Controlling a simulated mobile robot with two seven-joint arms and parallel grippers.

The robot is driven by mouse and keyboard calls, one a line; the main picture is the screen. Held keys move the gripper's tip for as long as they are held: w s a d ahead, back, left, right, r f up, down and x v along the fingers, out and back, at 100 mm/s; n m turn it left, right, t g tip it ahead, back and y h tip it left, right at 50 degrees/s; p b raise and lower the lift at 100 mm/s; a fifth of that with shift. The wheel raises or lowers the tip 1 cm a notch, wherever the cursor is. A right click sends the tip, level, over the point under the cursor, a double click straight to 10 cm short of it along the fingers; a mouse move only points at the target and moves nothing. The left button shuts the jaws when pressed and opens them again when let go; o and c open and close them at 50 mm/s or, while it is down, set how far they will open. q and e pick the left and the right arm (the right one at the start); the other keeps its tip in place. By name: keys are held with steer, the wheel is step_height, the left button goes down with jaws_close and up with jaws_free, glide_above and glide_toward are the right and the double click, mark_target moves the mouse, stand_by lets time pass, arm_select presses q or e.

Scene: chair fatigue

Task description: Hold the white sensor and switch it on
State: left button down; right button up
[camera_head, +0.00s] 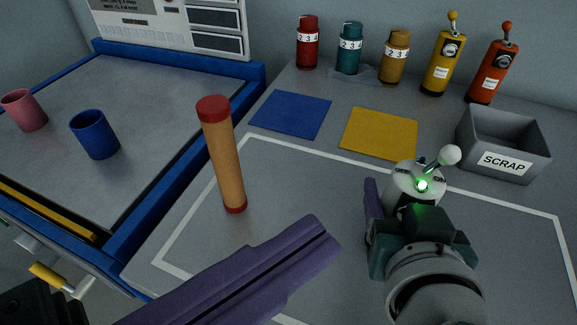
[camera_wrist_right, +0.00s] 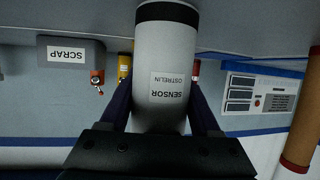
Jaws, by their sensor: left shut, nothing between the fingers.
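The white sensor (camera_head: 405,179) is in my right gripper (camera_head: 398,212), on the right of the head view. A green light (camera_head: 422,185) glows on its top, and a lever with a white knob (camera_head: 450,155) leans to the upper right. In the right wrist view the sensor's white body (camera_wrist_right: 165,60), with a "SENSOR" label, sits between the purple fingers of my right gripper (camera_wrist_right: 163,105). My left gripper (camera_head: 328,236) has its purple fingers together, empty, to the left of the sensor and apart from it. The far side of the sensor is hidden.
A tall orange cylinder with red ends (camera_head: 226,160) stands left of centre. The grey SCRAP bin (camera_head: 480,162) is behind the sensor. Yellow (camera_head: 443,62) and red (camera_head: 492,72) levered devices and several numbered bottles line the back. Blue (camera_head: 291,113) and yellow (camera_head: 380,134) mats lie flat.

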steer(key=o, duration=0.5)
steer(key=shift+o, duration=0.2)
